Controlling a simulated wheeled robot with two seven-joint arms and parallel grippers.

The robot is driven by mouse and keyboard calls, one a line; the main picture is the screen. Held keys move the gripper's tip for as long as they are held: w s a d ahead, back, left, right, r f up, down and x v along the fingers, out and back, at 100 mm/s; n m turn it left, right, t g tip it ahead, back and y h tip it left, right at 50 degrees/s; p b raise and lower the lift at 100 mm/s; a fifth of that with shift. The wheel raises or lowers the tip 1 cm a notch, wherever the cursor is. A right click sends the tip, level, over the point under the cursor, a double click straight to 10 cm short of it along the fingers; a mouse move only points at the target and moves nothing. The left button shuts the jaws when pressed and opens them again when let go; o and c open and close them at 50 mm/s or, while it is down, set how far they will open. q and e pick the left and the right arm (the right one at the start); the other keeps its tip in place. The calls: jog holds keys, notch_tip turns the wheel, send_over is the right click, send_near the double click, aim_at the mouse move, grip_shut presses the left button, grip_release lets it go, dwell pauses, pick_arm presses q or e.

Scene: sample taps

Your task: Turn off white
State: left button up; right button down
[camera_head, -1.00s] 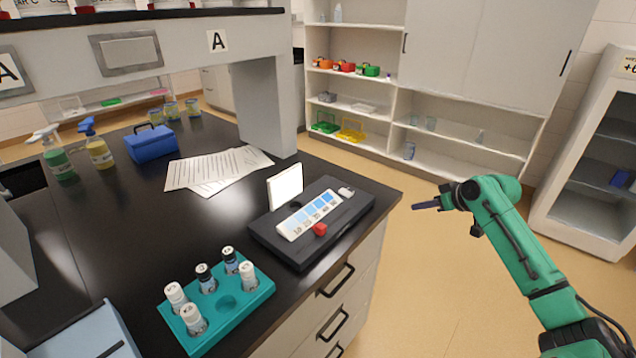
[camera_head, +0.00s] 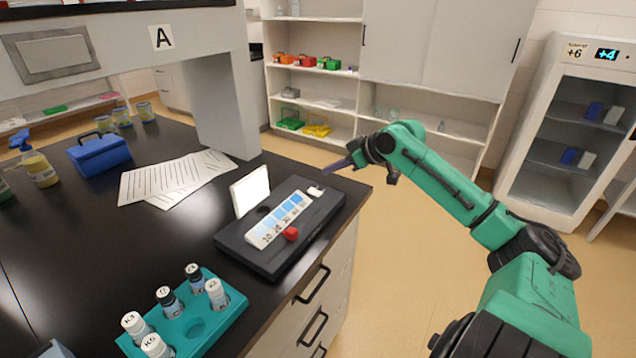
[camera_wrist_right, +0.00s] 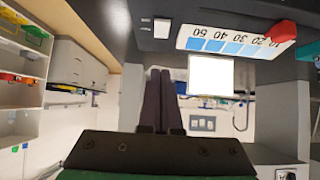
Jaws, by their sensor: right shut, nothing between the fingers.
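A flat black device (camera_head: 262,262) lies on the dark bench near its right edge. It carries an upright white panel (camera_head: 250,191), a numbered strip of blue shades (camera_head: 279,219), a red knob (camera_head: 291,233) and a small white switch (camera_head: 316,191) at its far end. My right gripper (camera_head: 338,164) is shut and empty, just beyond and right of the switch, apart from it. In the right wrist view, its dark fingers (camera_wrist_right: 160,100) lie together, with the white switch (camera_wrist_right: 161,27) above them and the white panel (camera_wrist_right: 210,76) to the right. My left gripper is not in view.
A teal rack (camera_head: 236,309) with several vials stands at the bench front. Papers (camera_head: 170,183) and a blue box (camera_head: 99,152) lie farther back. A bench post (camera_head: 222,105) rises behind the device. Shelves (camera_head: 320,105) and a glass-fronted cabinet (camera_head: 570,135) stand across open floor.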

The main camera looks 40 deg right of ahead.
aim_at(313, 190)
jog(key=p+x, duration=0.1)
jog(key=x, duration=0.3)
jog(key=shift+w+r+p, duration=0.15)
jog(key=shift+w+p, duration=0.2)
notch_tip(313, 190, down, 3)
jog(key=shift+w+a+f+p, duration=0.1)
jog(key=shift+a+f+p, duration=0.1)
jog(key=shift+p, duration=0.1)
jog(key=shift+f, duration=0.6)
jog(key=shift+w+f, duration=0.1)
jog(key=shift+f, duration=0.1)
jog(key=shift+w+a+r, duration=0.1)
jog(key=shift+w, duration=0.3)
jog(key=shift+w+a+r, duration=0.1)
jog(key=shift+w+r, duration=0.05)
jog(key=shift+w, duration=0.25)
